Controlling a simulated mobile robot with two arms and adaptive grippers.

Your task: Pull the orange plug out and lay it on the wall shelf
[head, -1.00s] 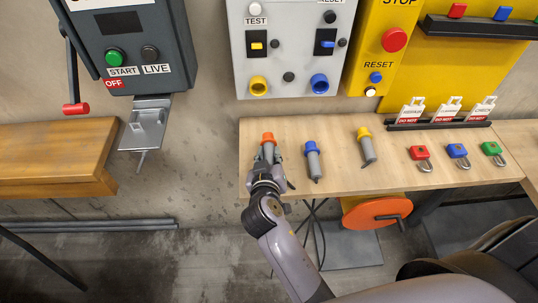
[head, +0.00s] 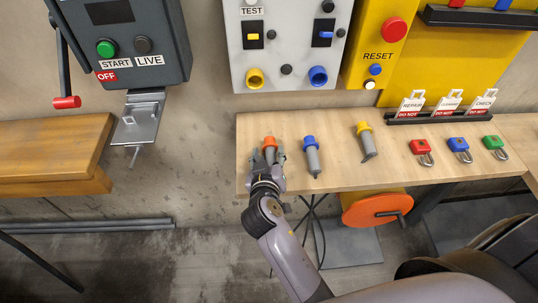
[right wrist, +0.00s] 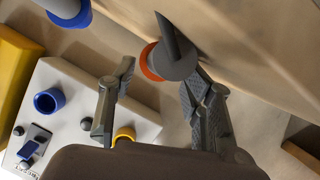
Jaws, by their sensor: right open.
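The orange plug (head: 269,144), with an orange collar and a grey body, is on the left end of the wooden shelf (head: 330,182) along the wall. My right gripper (head: 267,157) is open, with its fingers on either side of the plug's lower part. In the right wrist view, the plug's grey end with a dark pin (right wrist: 175,62) shows at the fingertips, nearer the right finger; its orange collar is partly behind it. I cannot tell whether a finger touches it. My left gripper is not in view.
A blue plug (head: 311,155) and a yellow plug (head: 365,140) lie to the right, then several padlocks (head: 459,149). A grey panel (head: 290,60) with yellow and blue sockets stands behind. An orange handwheel (head: 375,211) is under the shelf. A metal bracket (head: 138,122) hangs at left.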

